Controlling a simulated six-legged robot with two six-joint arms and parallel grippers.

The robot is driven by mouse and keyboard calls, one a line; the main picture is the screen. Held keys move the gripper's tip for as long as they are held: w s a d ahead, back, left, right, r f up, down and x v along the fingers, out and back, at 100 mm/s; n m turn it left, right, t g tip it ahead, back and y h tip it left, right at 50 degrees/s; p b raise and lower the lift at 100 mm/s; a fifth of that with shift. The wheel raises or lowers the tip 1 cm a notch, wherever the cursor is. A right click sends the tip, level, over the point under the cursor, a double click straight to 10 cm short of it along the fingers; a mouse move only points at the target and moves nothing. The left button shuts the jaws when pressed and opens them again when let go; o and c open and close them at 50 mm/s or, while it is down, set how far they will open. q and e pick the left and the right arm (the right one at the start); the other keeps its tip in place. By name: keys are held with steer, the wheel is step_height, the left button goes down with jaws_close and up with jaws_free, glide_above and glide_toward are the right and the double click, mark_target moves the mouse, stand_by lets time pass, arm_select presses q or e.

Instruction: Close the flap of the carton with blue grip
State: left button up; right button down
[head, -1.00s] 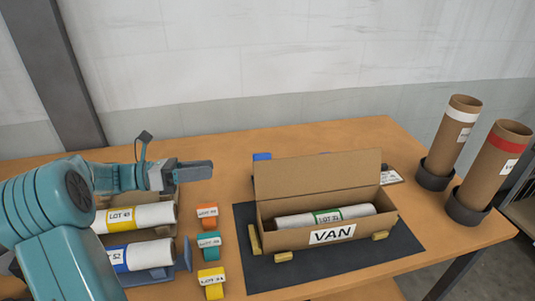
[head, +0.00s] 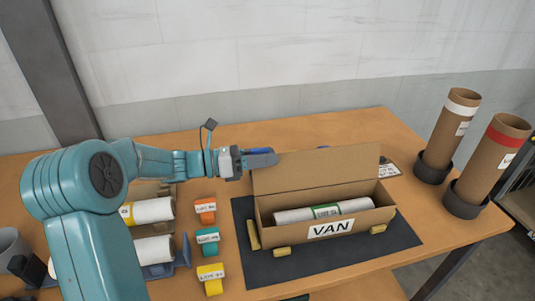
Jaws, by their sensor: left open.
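The cardboard carton (head: 285,235) marked VAN stands on a dark mat with its flap (head: 315,169) raised upright at the back. A white roll (head: 322,211) with a green label lies inside it. A bit of blue, likely the blue grip (head: 261,151), shows behind the flap's upper left corner, mostly hidden by my gripper. My left gripper (head: 262,159) is open and empty at the flap's upper left corner. I cannot tell whether it touches the flap. My right gripper is not in view.
Several yellow blocks (head: 284,252) sit around the carton on the dark mat (head: 330,266). Orange, teal and yellow lot tags (head: 208,241) stand left of it. White rolls (head: 153,210) lie further left. Two brown tubes (head: 492,160) stand at the right edge.

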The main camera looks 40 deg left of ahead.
arm_select(q)
steer(key=shift+w+d, duration=0.3)
steer(key=shift+w, duration=0.15)
jaws_close()
steer(key=shift+s, duration=0.1)
